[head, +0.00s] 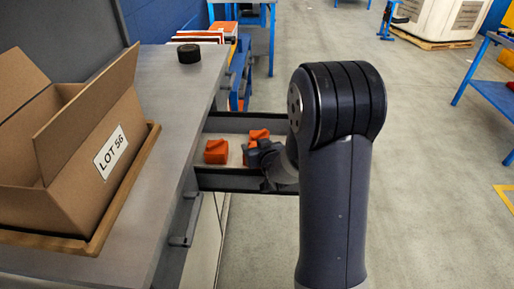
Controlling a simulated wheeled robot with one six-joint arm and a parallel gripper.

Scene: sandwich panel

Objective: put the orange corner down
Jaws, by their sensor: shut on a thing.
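My gripper (262,152) is at the open drawer (233,183), under the edge of the grey workbench. It is shut on an orange corner (259,135), which shows just behind the fingers. A second orange corner (215,152) sits in the drawer to the left, apart from my gripper. The held corner's lower part is hidden by the gripper. I cannot tell whether it touches the drawer floor.
An open cardboard box (72,143) labelled LOT 56 stands on a wooden tray (128,187) on the workbench (172,115). A black round object (189,54) lies at the bench's far end. Blue tables (491,92) stand farther off, with open floor between.

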